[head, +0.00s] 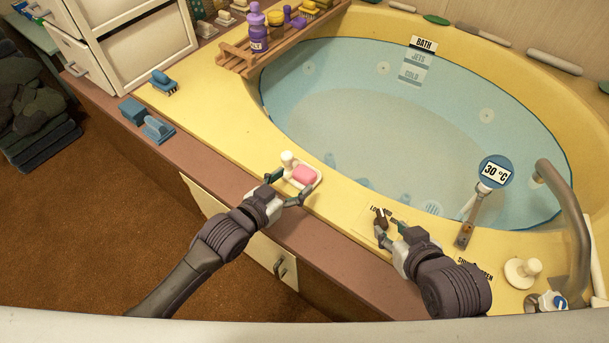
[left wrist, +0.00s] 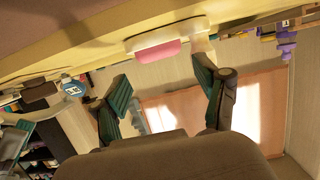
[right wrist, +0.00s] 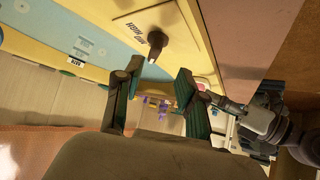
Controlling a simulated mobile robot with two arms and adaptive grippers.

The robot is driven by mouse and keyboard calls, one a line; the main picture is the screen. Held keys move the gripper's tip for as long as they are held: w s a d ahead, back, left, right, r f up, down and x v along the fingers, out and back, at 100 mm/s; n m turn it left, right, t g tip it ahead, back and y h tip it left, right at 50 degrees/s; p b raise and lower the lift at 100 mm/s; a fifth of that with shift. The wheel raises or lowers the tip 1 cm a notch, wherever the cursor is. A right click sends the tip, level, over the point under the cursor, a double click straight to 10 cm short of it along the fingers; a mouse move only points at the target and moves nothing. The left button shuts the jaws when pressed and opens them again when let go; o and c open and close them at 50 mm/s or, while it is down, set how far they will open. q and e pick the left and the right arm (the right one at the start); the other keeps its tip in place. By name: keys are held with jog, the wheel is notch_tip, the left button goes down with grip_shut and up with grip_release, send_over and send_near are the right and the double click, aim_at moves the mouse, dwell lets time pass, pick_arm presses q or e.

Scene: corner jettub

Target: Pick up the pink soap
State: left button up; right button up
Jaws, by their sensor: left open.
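The pink soap (head: 305,174) lies on a white dish (head: 291,183) on the yellow tub rim; a small white knob-like part stands at the dish's far left. My left gripper (head: 287,186) is open at the near-left side of the dish, with its fingers apart and nothing between them. In the left wrist view the soap (left wrist: 157,52) and the dish's edge (left wrist: 160,39) show ahead of the open fingers. My right gripper (head: 388,228) is open and empty near a dark brown lever (head: 380,214); the lever also shows in the right wrist view (right wrist: 156,42).
The water-filled tub (head: 420,120) lies beyond the rim.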

aim_at(304, 173)
pick_arm(q)
jog(key=b+x, duration=0.1)
jog(key=x, duration=0.2)
jog(key=shift+w+f, duration=0.2)
jog(key=shift+f, duration=0.05)
jog(key=shift+w+d, duration=0.15)
jog(key=c, duration=1.2)
pick_arm(e)
jog(key=w+a+r+t+y, duration=0.1)
jog(key=w+a+r+t, duration=0.1)
jog(key=w+r+t, duration=0.2)
jog(key=shift+w+r, duration=0.3)
jog(key=shift+r, duration=0.3)
